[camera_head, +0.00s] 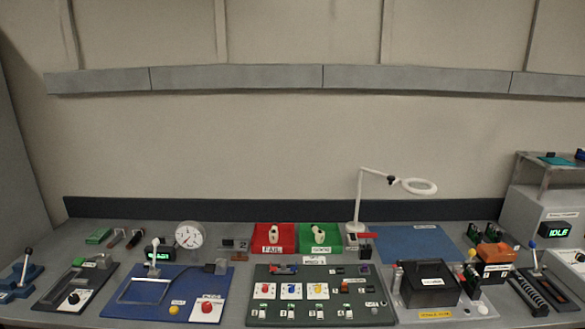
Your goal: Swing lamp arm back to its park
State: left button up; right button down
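The white lamp (358,205) stands on a small base at the back of the bench, just right of the green bin. Its upright post rises to an arm (376,171) that reaches right, with a dark joint and a white ring head (419,186) at the end. No marked park position can be made out. Neither of my grippers shows in this view.
A red bin (258,238) and a green bin (305,238) stand left of the lamp, each with a pale item inside. A dark button panel (300,310) lies in front. A black box (428,286) sits front right. The blue mat (425,240) is mostly clear.

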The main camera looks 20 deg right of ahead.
aim_at(392, 180)
jog(key=z, duration=1.55)
